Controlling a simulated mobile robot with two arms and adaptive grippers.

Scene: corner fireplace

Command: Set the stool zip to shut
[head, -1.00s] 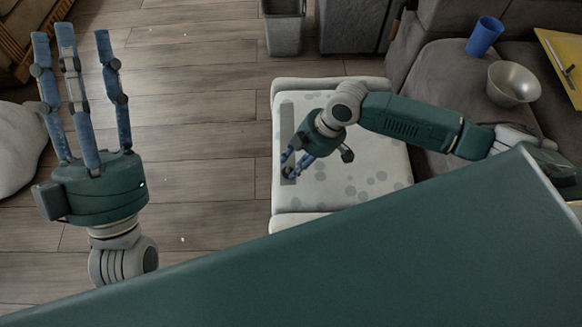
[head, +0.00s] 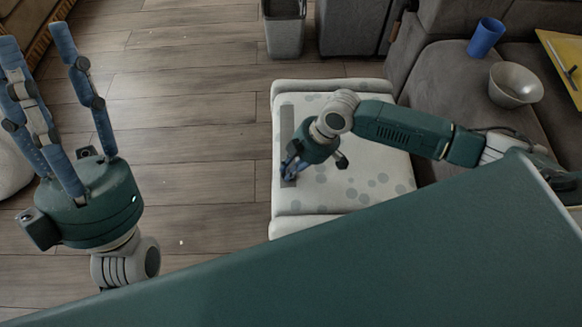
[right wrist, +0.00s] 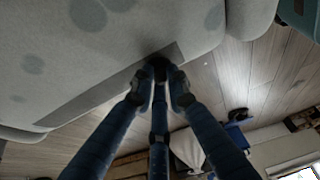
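The stool (head: 365,195) has a pale, grey-spotted top with a straight grey zip strip (head: 287,125) along its left side. In the right wrist view the zip strip (right wrist: 95,99) runs diagonally across the stool edge. My right gripper (head: 290,172) is at the strip's near end, its fingers drawn together. In the right wrist view the fingers (right wrist: 160,82) close around a small dark zip pull (right wrist: 160,62), partly hidden by the fingertips. My left gripper (head: 40,45) is open and empty over the floor at the left, away from the stool.
A grey sofa (head: 440,95) on the right holds a blue cup (head: 486,37), a metal bowl (head: 514,84) and a yellow item (head: 565,60). A grey bin (head: 285,35) stands behind the stool. The wooden floor (head: 190,130) left of the stool is clear.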

